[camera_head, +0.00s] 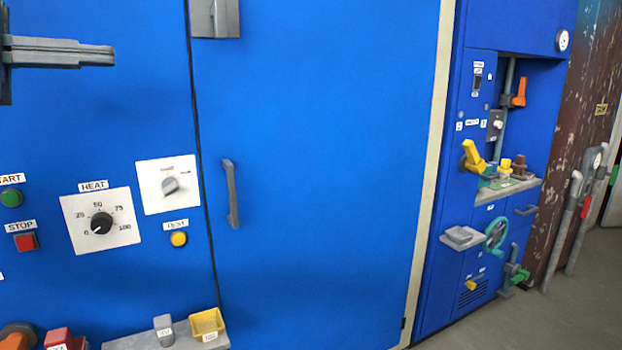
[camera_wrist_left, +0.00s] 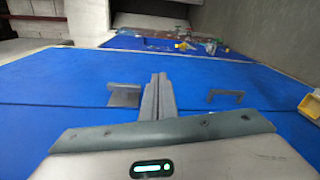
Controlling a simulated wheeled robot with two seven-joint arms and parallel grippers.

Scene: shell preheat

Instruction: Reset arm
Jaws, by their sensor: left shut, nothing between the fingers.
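My left gripper (camera_head: 108,54) comes in at the upper left in the head view, in front of the blue cabinet front (camera_head: 310,180). Its grey fingers are pressed together and empty, pointing right. They also show shut in the middle of the left wrist view (camera_wrist_left: 158,90), with the blue front beyond them. The fingers are well above the HEAT dial (camera_head: 101,222) and look clear of the panel. My right gripper is not in view.
The blue door has a grey handle (camera_head: 231,193) and a grey latch block (camera_head: 214,18). A ledge (camera_head: 135,342) at lower left carries a yellow tray (camera_head: 207,324) and small blocks. A recessed bay with a yellow lever (camera_head: 473,157) and green handwheel (camera_head: 496,235) stands right.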

